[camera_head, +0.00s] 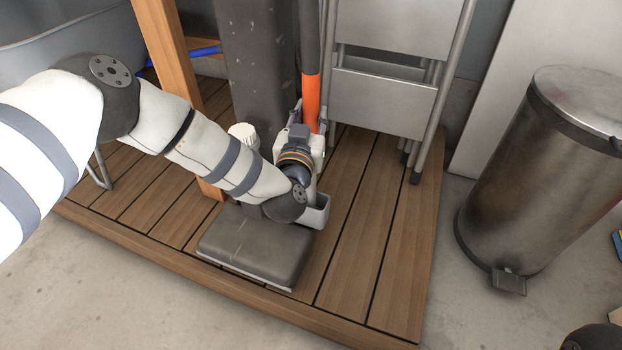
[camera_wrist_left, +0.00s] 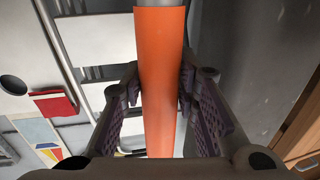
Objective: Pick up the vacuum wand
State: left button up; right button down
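The vacuum wand (camera_head: 311,95) stands upright on the wooden deck, with a grey tube and an orange section. A broad dark grey floor head (camera_head: 258,246) lies below, partly hidden by my left arm. My left gripper (camera_head: 309,122) is at the lower orange section, one finger on each side. In the left wrist view the orange section (camera_wrist_left: 160,75) runs between the padded fingers of my left gripper (camera_wrist_left: 160,88). The fingertips are at or very near its edges; whether they press on it I cannot tell. My right gripper is not in view.
A folded metal step stool (camera_head: 385,98) stands just right of the wand. A wooden post (camera_head: 168,50) and a dark grey upright (camera_head: 258,70) are to the left and behind. A steel pedal bin (camera_head: 545,175) stands on the concrete at right. The deck's right part is clear.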

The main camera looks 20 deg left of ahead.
aim_at(309, 74)
pick_arm(q)
grip_shut()
notch_tip(309, 74, up, 10)
jog(key=p, duration=0.3)
jog(key=shift+p, duration=0.3)
